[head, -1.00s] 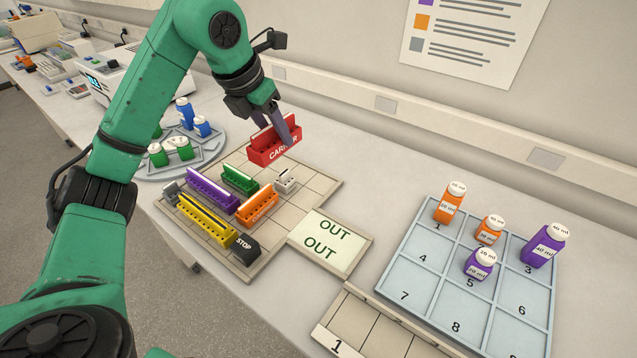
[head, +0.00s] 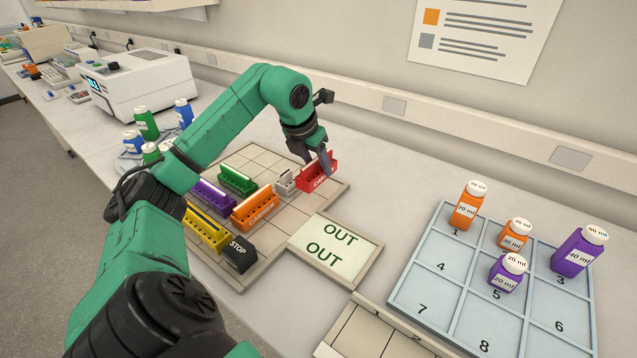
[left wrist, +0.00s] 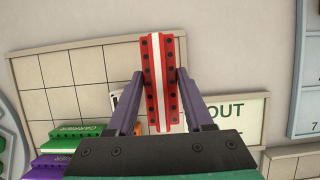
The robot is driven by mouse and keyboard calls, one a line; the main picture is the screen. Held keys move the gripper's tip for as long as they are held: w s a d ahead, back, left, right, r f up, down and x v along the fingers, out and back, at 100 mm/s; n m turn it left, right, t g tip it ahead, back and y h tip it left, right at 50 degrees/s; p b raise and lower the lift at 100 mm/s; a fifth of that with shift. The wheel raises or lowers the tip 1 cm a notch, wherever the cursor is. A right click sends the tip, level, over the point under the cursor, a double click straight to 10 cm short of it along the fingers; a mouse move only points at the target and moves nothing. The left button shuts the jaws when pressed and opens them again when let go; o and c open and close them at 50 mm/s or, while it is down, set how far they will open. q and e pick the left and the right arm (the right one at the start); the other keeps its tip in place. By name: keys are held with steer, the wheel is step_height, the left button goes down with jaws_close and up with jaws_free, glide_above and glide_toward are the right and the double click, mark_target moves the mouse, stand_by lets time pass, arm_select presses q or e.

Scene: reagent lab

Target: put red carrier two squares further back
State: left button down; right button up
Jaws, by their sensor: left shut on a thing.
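The red carrier (head: 319,178) is at the right back side of the tan grid board (head: 316,206), beside the small grey block (head: 286,181). In the left wrist view the red carrier (left wrist: 160,70) is a long red bar with a pale centre strip and dark holes on both sides. My left gripper (head: 322,158) is shut on it from above, one finger on each side, also in the left wrist view (left wrist: 151,102). I cannot tell whether the carrier touches the board. My right gripper is not in view.
On the board stand a green carrier (head: 237,180), an orange carrier (head: 254,209), a purple carrier (head: 213,196), a yellow carrier (head: 207,229) and a dark STOP block (head: 239,254). The OUT plate (head: 335,245) adjoins the board's front right. Back squares look free.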

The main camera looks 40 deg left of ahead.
mark_target(314, 172)
arm_select(q)
steer(key=shift+f+b, duration=0.3)
steer(key=shift+f, duration=2.2)
steer(key=shift+c, duration=1.4)
jaws_free()
steer(key=shift+r, duration=0.1)
steer(key=shift+r, duration=0.25)
steer(key=v, duration=1.1)
steer(key=shift+s+d+r, duration=0.1)
steer(key=shift+s+r, duration=0.2)
